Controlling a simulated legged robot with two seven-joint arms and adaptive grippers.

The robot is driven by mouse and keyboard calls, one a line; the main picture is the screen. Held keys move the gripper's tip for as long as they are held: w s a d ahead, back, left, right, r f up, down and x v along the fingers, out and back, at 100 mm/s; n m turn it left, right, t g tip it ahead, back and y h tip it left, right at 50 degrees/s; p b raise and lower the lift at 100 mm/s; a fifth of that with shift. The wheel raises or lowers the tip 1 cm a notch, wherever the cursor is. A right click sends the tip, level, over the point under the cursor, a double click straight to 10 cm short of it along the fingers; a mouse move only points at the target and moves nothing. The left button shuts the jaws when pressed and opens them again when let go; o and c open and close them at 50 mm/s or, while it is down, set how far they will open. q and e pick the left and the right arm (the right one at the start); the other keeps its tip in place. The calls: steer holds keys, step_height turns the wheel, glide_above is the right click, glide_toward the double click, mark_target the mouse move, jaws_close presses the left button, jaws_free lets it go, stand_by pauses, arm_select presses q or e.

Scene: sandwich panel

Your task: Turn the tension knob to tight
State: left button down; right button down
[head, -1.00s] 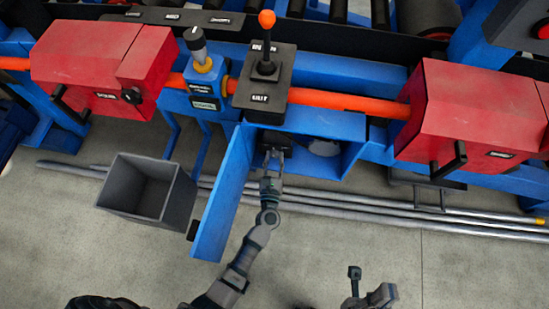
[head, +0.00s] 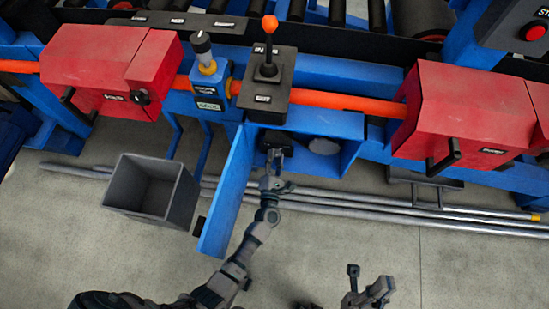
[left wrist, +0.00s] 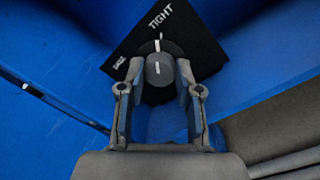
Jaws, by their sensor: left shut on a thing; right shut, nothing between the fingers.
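The tension knob (left wrist: 158,70) is a dark grey round knob with a white line on a black plate (left wrist: 192,42). The plate reads TIGHT at its top and has a smaller, unclear word at its left. The knob's white line points up in the left wrist view, roughly toward TIGHT. My left gripper (left wrist: 159,82) is shut on the knob, one finger on each side. In the head view, my left gripper (head: 275,162) reaches into the open blue box, and the knob is too small to make out. My right gripper (head: 368,288) is shut and empty at the bottom.
An open blue door (head: 226,200) stands left of my left arm. A grey bin (head: 150,190) is further left. A black lever box (head: 266,85) with an orange-topped lever sits above. Red housings (head: 463,115) flank it. Long pipes (head: 370,213) lie on the floor.

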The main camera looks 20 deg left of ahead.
arm_select(q)
steer(key=shift+d+m, duration=0.2)
steer(key=shift+m, duration=0.5)
steer(key=shift+f, duration=0.1)
steer(key=c, duration=0.8)
jaws_free()
steer(key=shift+w, duration=0.1)
steer(key=v, duration=1.2)
